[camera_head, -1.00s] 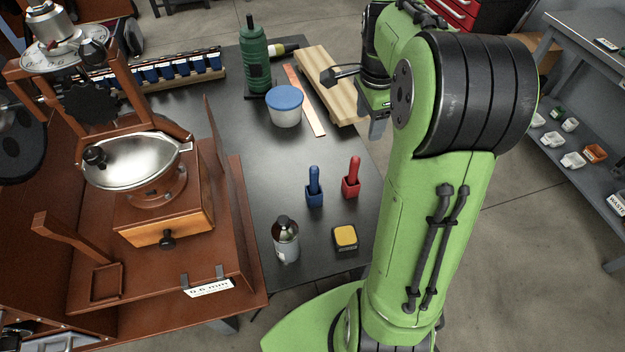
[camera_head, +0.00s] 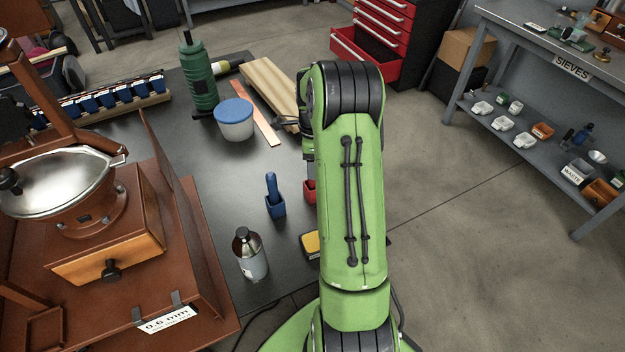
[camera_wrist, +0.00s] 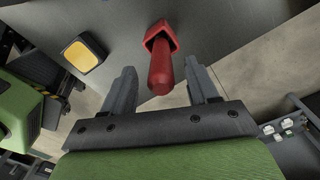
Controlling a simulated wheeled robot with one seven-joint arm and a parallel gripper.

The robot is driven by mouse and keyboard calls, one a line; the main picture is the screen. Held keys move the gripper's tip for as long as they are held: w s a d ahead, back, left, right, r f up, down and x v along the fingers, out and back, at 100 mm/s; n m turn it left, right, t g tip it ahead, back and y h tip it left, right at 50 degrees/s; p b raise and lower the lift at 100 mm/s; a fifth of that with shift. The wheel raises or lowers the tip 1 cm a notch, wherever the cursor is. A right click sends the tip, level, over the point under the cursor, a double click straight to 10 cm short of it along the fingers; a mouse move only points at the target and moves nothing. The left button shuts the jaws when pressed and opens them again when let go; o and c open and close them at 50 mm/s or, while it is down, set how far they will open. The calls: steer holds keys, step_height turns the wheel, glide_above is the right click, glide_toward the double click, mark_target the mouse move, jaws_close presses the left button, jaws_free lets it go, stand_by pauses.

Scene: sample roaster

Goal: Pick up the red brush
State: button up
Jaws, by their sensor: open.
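The jaws are open, and I see no contact with the brush. The arm hides the brush handle and my gripper in that view.
A blue brush (camera_head: 273,195) stands left of the red holder. A bottle (camera_head: 250,255) and a yellow-topped box (camera_head: 311,244) are nearer. A blue-lidded tub (camera_head: 234,120), a green flask (camera_head: 198,80) and a wooden board (camera_head: 270,90) lie farther back. A brown grinder (camera_head: 110,240) fills the left.

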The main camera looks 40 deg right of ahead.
step_height(320, 180, down, 4)
steer(key=shift+w+r+b, duration=0.1)
steer(key=shift+b, duration=0.45)
steer(key=shift+c, duration=0.5)
jaws_close()
step_height(320, 180, up, 10)
steer(key=p, duration=0.3)
steer(key=shift+r+p, duration=0.1)
steer(key=shift+p, duration=0.25)
